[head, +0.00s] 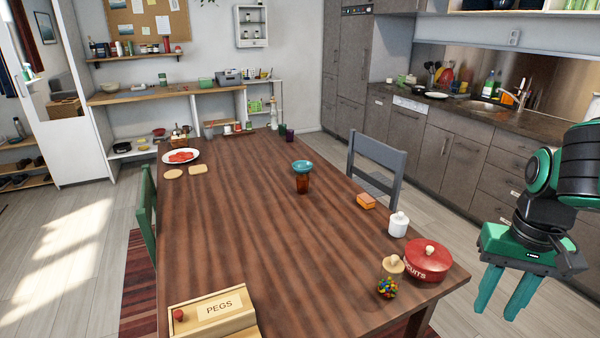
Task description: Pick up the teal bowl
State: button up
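The teal bowl (302,167) is small and sits on top of an amber-brown jar or glass (302,184), near the middle of the wooden table (250,240). My gripper (508,305) hangs at the right, beyond the table's right edge, with its two teal fingers pointing down. The fingers are apart with nothing between them. It is well to the right of the bowl and nearer to me.
A red biscuit tin (428,262), a candy jar (388,278), a white jar (398,224) and an orange box (366,201) stand along the table's right side. A pegs box (215,315) is at front left. A grey chair (378,165) stands behind the right edge.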

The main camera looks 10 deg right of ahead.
aim_at(300, 166)
jog(key=z, duration=1.8)
jog(key=i, duration=4.05)
